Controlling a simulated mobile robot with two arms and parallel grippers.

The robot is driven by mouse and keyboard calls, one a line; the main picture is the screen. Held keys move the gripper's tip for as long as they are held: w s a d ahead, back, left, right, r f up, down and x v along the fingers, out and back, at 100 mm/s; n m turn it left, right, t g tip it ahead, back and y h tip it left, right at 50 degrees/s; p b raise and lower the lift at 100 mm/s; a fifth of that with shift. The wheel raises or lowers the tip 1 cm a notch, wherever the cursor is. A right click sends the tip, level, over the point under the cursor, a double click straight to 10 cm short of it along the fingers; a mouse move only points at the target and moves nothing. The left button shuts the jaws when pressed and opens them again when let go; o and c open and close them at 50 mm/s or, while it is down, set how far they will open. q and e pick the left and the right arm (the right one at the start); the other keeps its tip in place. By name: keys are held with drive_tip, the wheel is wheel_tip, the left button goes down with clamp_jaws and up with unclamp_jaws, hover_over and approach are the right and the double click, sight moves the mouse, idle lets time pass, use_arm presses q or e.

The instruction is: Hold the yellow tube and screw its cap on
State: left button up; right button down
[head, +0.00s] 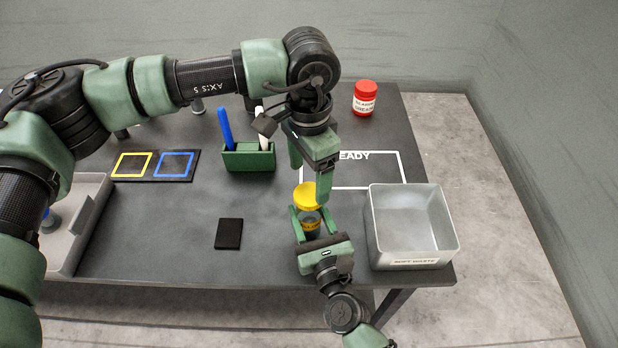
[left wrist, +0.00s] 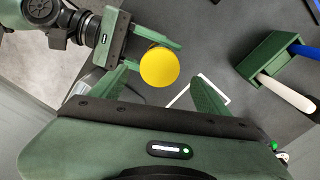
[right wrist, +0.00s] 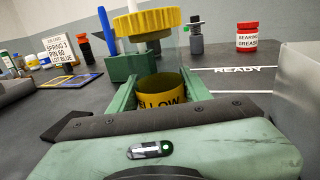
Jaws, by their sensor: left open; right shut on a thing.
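The yellow tube (head: 311,226) stands upright between the fingers of my right gripper (head: 311,212), which is shut on it. Its yellow band, partly reading "YELLOW", shows in the right wrist view (right wrist: 160,93). My left gripper (head: 310,186) is open just above the cap, pointing down. In the left wrist view the cap (left wrist: 160,67) lies between and beyond the spread fingertips, not gripped.
A grey bin (head: 412,265) labelled for soft waste stands close on the right. A green holder (head: 248,160) with a blue and a white pen is behind left. A red grease jar (head: 364,100) is at the back. A black pad (head: 229,234) lies left; table around it is clear.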

use_arm(q)
drive_tip(key=shift+c, duration=0.4)
drive_tip(key=n, duration=0.4)
drive_tip(key=shift+r+n, duration=0.1)
drive_tip(key=shift+n, duration=0.3)
drive_tip(key=n, duration=0.6)
drive_tip(key=shift+d+r, duration=0.1)
drive_tip(key=shift+r, duration=0.1)
drive_tip(key=n, duration=0.6)
drive_tip(key=shift+r+n, duration=0.2)
drive_tip(key=shift+n, duration=0.1)
drive_tip(key=n, duration=0.4)
drive_tip(key=shift+r, duration=0.1)
drive_tip(key=n, duration=0.6)
drive_tip(key=shift+r, duration=0.2)
drive_tip(key=n, duration=0.4)
drive_tip(key=shift+r+n, duration=0.15)
drive_tip(key=shift+n, duration=0.15)
drive_tip(key=n, duration=0.6)
drive_tip(key=shift+r, duration=0.2)
drive_tip(key=n, duration=0.5)
drive_tip(key=shift+r+n, duration=0.15)
drive_tip(key=shift+n, duration=0.15)
